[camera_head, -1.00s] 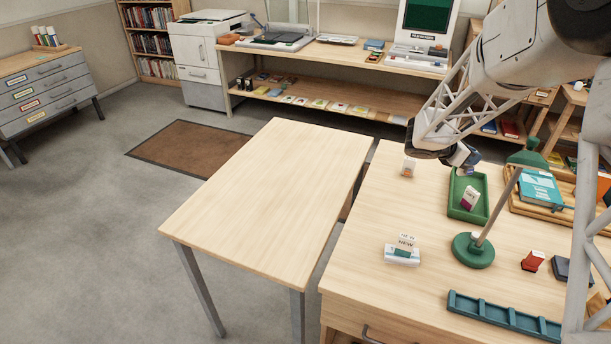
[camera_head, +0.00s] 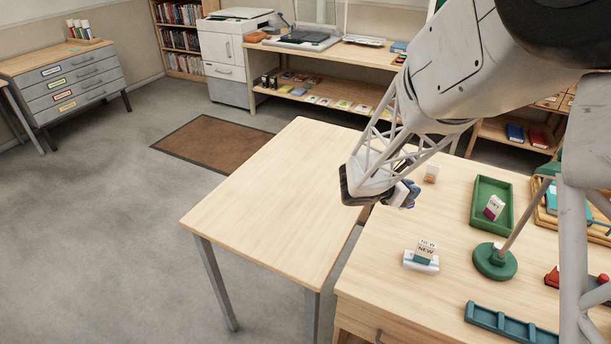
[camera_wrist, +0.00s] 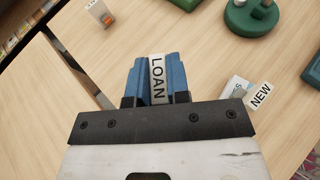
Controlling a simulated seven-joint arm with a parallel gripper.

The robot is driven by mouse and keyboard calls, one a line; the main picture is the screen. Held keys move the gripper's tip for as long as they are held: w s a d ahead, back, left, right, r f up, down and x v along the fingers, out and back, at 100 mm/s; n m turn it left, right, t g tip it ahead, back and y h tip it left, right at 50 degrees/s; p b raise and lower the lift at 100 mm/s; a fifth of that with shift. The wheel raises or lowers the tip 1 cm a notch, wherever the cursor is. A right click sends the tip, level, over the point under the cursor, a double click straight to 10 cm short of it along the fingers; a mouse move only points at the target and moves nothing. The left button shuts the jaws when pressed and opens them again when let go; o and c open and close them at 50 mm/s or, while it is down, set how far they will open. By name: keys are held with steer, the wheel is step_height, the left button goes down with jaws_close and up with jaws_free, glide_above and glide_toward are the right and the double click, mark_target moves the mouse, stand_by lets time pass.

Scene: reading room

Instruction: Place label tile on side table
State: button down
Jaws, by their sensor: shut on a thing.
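My gripper (camera_wrist: 157,88) is shut on a white label tile (camera_wrist: 158,68) with "LOAN" in black letters, held between the two blue fingers. In the head view my gripper (camera_head: 405,194) hangs above the left edge of the desk, near the gap beside the side table; the tile cannot be made out there. The side table (camera_head: 270,195), pale wood with grey legs, stands left of the desk. Its top is bare.
The desk (camera_head: 385,290) carries an orange-marked white block (camera_head: 431,173), a "NEW" tile (camera_head: 426,252) on a white holder, a green tray (camera_head: 480,205), a green lamp base (camera_head: 495,261) and a teal rack (camera_head: 500,322). A narrow gap separates the desk and side table.

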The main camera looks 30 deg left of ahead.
steer(key=s+a+f+n+t+y, duration=0.1)
steer(key=s+a+f+n+y, duration=0.1)
steer(key=s+a, duration=0.4)
steer(key=s+a+f+n+t+y, duration=0.1)
steer(key=s+a, duration=0.5)
steer(key=s, duration=0.8)
steer(key=shift+s+f+n+y, duration=0.25)
steer(key=shift+f+n+y, duration=0.3)
steer(key=shift+f, duration=0.7)
steer(key=shift+w+a, duration=0.1)
steer(key=w+a+f, duration=0.1)
steer(key=w+a, duration=0.8)
steer(key=w, duration=0.3)
steer(key=shift+w+a+f, duration=0.25)
steer(key=shift+a, duration=0.15)
steer(key=shift+f, duration=1.75)
steer(key=shift+f, duration=0.1)
